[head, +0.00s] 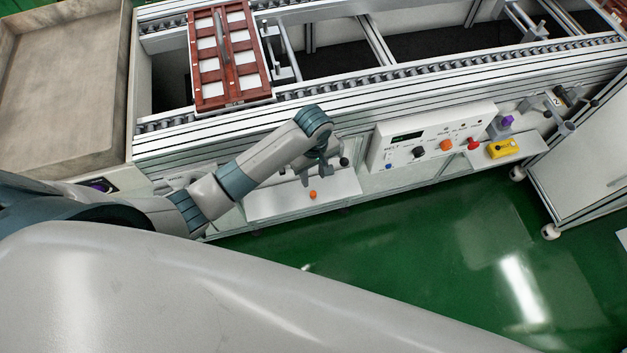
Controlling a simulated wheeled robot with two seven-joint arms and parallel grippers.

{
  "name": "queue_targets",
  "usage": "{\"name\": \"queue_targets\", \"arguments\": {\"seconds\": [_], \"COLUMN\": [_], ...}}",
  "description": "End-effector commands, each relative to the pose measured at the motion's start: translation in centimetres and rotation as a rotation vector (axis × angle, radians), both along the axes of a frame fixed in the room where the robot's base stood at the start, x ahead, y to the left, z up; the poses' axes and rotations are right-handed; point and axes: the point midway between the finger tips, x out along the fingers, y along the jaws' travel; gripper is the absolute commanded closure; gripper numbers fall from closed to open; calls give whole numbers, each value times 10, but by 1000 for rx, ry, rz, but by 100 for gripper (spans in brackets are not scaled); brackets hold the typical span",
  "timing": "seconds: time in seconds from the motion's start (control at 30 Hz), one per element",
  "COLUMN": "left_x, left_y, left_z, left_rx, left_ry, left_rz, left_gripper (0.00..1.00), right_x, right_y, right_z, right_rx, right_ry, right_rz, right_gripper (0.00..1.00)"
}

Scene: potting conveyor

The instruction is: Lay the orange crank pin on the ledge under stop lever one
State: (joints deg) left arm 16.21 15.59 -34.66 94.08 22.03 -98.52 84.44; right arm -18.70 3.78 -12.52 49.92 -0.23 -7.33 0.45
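The orange crank pin (313,195) is a small orange piece on the white ledge (270,207) at the front of the conveyor. A lever with a dark knob (344,161) shows just right of my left gripper; its number is not readable. My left gripper (308,177) is above the ledge, close behind the pin in the picture, and appears apart from it. The gripper's fingers are small and partly hidden by my wrist, so their opening is unclear. My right gripper is not in view.
A control box (434,137) with knobs and buttons stands right of the ledge. Farther right, a second ledge (530,146) bears a yellow object (502,149); a purple piece (507,121) is behind it. A red-brown tray (229,55) sits on the conveyor. The green floor is clear in front.

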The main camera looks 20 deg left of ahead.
Motion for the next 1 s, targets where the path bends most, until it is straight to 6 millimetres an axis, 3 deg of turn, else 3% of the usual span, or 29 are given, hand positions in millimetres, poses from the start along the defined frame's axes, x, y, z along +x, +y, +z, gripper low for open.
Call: {"name": "queue_targets", "arguments": {"seconds": [0.1,0.3,0.8,1.0], "left_x": [1,0,0,-9], "left_y": [0,0,0,-3], "left_z": [14,22,22,16], "left_rx": [-1,0,0,-18], "left_ry": [-2,0,0,-9], "left_rz": [0,0,-1,-44], "left_gripper": [65,65,65,65], "right_x": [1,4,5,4], "right_y": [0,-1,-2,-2], "right_z": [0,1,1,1], "right_rx": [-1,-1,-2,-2], "right_ry": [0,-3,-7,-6], "right_rz": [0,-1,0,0], "right_gripper": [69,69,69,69]}}
